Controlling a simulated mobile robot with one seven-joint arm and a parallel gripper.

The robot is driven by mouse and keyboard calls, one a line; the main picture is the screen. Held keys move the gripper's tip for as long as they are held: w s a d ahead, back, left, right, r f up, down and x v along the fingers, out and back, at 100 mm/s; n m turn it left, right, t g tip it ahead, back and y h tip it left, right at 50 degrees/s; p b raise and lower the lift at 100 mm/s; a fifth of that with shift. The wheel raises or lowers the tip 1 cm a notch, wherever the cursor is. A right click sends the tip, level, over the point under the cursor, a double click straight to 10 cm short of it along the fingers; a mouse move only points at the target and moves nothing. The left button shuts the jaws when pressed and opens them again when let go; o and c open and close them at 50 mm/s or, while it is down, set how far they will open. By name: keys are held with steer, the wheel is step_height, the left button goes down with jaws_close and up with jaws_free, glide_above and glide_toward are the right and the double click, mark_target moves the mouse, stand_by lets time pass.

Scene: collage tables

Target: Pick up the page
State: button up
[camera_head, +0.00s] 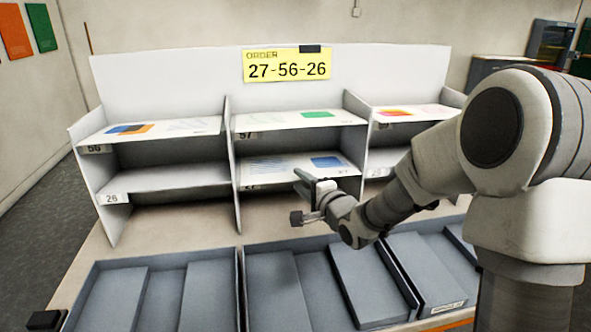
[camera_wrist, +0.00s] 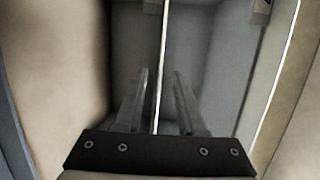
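A white page (camera_head: 268,167) with grey lines and a blue block lies on the lower middle shelf, its front edge near the shelf front. My gripper (camera_head: 302,196) is at the front of that shelf, by the page's right part. In the wrist view my gripper (camera_wrist: 159,78) has its two fingers apart, with a thin pale edge (camera_wrist: 162,55) running between them and a gap on each side. I cannot tell whether this edge is the page alone or page and shelf. The label under the page is partly cut off.
A yellow order card (camera_head: 288,66) reads 27-56-26. Other pages lie on the top left shelf (camera_head: 150,129), marked 56, the top middle shelf (camera_head: 290,119), marked 57, and the top right shelf (camera_head: 410,113). The lower left shelf (camera_head: 165,178), marked 26, looks bare. Grey trays (camera_head: 150,292) stand in front.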

steer(key=shift+w+a+f, duration=0.1)
steer(key=shift+w+a, duration=0.25)
steer(key=shift+w, duration=0.3)
jaws_close()
stand_by(1.0)
